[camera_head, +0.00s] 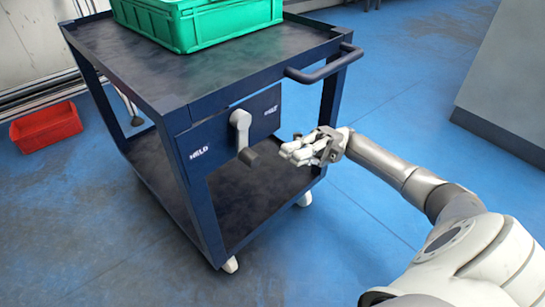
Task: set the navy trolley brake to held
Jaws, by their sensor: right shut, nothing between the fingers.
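The navy trolley (160,85) stands in the middle of the camera_head view. On its end panel is a brake lever (243,130) with a pale grey arm and a dark grip. The lever hangs down from its pivot, its grip tilted slightly to the right. A white label reading HELD (199,152) is at the panel's lower left. Another small white label (271,110) is at the right, its text too small to read surely. My right gripper (285,148) is shut and empty, a little right of the lever's grip and apart from it. My left gripper is not in view.
A green crate (200,30) sits on the trolley's top. A dark push handle (325,70) juts out at the trolley's right, above my right gripper. A red bin (46,127) lies on the blue floor at left. A grey block (510,85) stands at right.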

